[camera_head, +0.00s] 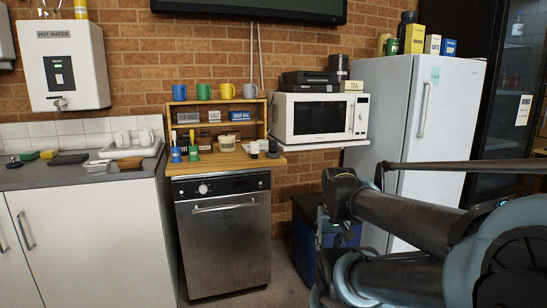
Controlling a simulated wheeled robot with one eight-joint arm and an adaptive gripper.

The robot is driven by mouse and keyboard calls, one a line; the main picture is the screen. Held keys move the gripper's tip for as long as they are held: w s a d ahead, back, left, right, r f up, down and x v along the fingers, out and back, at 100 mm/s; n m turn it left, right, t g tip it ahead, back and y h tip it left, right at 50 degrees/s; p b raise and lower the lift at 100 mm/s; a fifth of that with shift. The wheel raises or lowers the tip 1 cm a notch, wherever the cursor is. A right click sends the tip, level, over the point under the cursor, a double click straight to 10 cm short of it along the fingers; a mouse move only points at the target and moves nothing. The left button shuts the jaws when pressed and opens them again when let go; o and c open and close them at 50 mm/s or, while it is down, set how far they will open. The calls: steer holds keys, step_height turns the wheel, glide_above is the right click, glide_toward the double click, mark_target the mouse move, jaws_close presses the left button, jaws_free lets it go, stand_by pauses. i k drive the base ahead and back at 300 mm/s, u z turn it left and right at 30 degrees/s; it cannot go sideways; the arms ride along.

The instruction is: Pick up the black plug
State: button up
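A small dark round item (14,163) lies at the far left of the grey counter (35,178); it may be the black plug, but it is too small to be sure. A small black item (273,149) also stands at the right end of the wooden worktop, and I cannot tell what it is. My arm fills the lower right foreground, well to the right of both. I cannot make out my gripper's fingers in this view.
By the dark item lie a green sponge (29,155), a yellow sponge (49,153) and a dark flat cloth or pad (69,159). A white dish rack (146,149) stands to their right. A steel dishwasher (224,240) and white fridge (395,80) stand along the wall.

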mark_target(272, 144)
steer(key=z, duration=0.4)
steer(key=i, duration=1.05)
steer(key=u, duration=0.4)
